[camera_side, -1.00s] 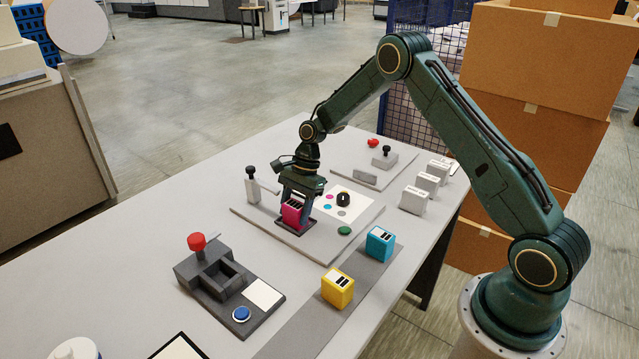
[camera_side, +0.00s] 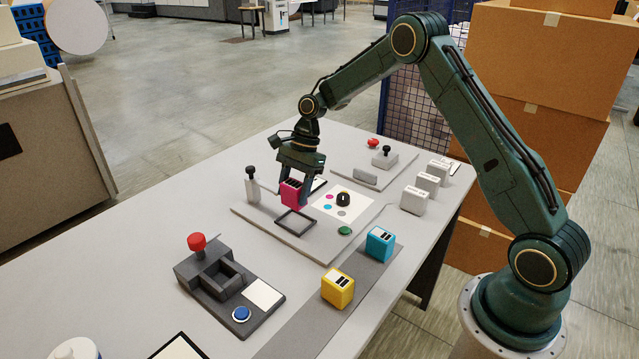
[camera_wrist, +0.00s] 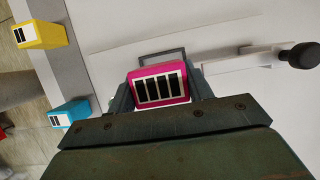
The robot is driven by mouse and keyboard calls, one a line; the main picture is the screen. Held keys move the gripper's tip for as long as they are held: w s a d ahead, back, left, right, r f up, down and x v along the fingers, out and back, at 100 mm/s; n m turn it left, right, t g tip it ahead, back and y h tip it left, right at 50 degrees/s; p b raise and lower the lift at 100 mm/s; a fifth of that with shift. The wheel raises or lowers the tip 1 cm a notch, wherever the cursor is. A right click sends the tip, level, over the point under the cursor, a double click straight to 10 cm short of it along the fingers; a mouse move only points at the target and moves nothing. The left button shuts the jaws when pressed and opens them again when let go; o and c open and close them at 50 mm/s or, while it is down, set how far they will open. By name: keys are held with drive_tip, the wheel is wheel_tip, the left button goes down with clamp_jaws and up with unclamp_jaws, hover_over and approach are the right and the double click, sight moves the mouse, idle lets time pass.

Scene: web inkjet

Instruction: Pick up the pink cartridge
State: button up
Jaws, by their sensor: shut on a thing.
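The pink cartridge (camera_side: 292,194) is held between the fingers of my gripper (camera_side: 303,190), raised above the grey board (camera_side: 262,231). An empty dark square frame (camera_side: 295,222) lies on the board below it. In the wrist view the pink cartridge (camera_wrist: 160,84) shows its dark slotted face between my gripper's fingers (camera_wrist: 158,95), with part of the frame (camera_wrist: 162,57) beyond it. My gripper is shut on the cartridge. The cartridge's underside is not visible.
A yellow cartridge (camera_side: 338,288) and a cyan cartridge (camera_side: 380,243) stand on a grey strip. A lever post (camera_side: 252,186) stands left of my gripper and a black knob (camera_side: 343,199) right. A dark fixture with a red knob (camera_side: 197,242) is at front left. White boxes (camera_side: 414,200) stand at right.

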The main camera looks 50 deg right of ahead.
sight(295, 185)
wheel_tip(295, 185, up, 14)
idle(0.4)
drive_tip(key=shift+f, duration=0.1)
idle(0.3)
drive_tip(key=shift+s, duration=0.2)
